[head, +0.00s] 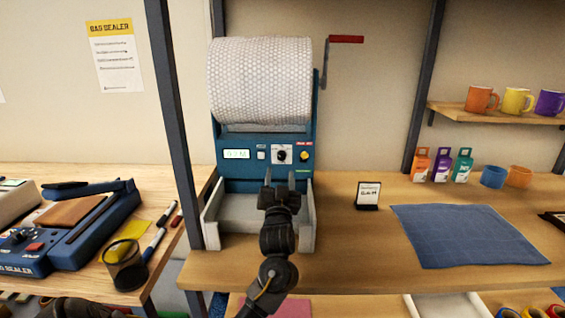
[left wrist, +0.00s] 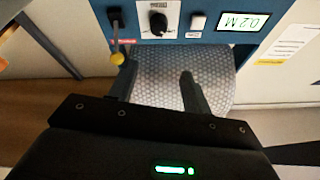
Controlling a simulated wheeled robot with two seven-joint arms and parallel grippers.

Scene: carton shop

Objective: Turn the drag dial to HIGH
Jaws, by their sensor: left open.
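The drag dial (head: 282,154) is a small black knob on a white plate, in the middle of the blue panel of the bubble-wrap dispenser (head: 262,186). In the left wrist view the dial (left wrist: 158,22) shows at the top, with a pale mark on it; its setting labels are too small to read. My left gripper (head: 279,178) is open and empty, in front of and below the dial, with its fingers pointing toward the panel. In the left wrist view the fingers of this gripper (left wrist: 157,74) are apart and do not touch the dial. My right gripper is out of view.
A yellow-knobbed lever (left wrist: 117,58) is beside the dial, close to one finger. A pale button (head: 261,154) and a lit display (head: 236,154) are on the other side. A grey tray (head: 308,222) lies below. The bubble-wrap roll (head: 262,80) and red-handled crank (head: 346,39) are above.

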